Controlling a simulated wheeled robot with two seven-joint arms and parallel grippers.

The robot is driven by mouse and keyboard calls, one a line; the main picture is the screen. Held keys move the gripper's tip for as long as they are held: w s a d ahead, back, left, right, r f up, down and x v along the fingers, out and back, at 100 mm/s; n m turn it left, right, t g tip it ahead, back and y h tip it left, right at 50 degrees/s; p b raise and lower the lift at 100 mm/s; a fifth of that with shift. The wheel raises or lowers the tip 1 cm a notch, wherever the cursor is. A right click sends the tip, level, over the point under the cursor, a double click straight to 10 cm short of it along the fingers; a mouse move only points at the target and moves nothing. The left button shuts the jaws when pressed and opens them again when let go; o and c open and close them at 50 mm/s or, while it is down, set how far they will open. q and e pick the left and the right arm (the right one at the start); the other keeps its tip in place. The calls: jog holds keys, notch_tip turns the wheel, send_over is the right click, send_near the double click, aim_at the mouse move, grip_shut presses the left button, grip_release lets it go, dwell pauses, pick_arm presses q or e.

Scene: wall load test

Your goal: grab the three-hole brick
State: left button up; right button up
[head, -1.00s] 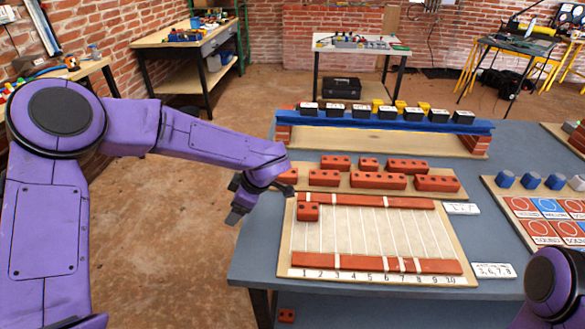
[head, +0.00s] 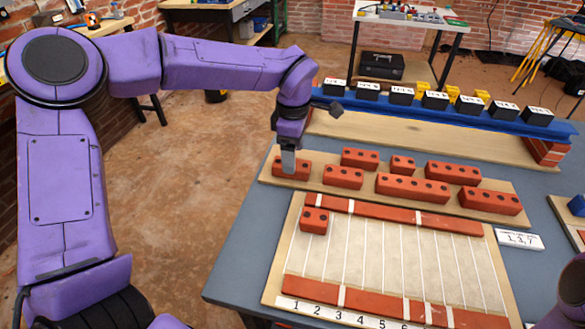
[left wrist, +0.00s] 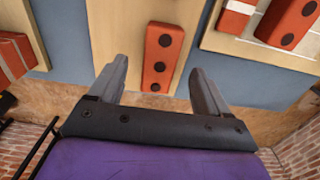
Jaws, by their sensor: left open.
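A red three-hole brick (left wrist: 163,55) lies on a wooden strip (left wrist: 115,40) and shows between my left fingers in the left wrist view. In the head view this appears to be the front-row brick at the left end (head: 302,170), partly hidden by my left gripper (head: 288,168). My left gripper is open, pointing down over the brick, with one finger (left wrist: 112,80) on each side. I cannot tell whether the fingers touch it. My right gripper is not in view; only part of my right arm shows at the lower right.
Several other red bricks (head: 411,187) lie close by on the strip. The numbered board (head: 375,265) in front carries a small brick (head: 314,220). Behind stands a blue beam (head: 460,118) with black blocks on it. The blue-grey table's left edge is near.

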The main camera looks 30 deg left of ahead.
pick_arm(q)
jog(key=f, duration=0.4)
jog(key=shift+a, duration=0.2)
jog(key=c, duration=1.3)
jog(key=shift+o, duration=0.2)
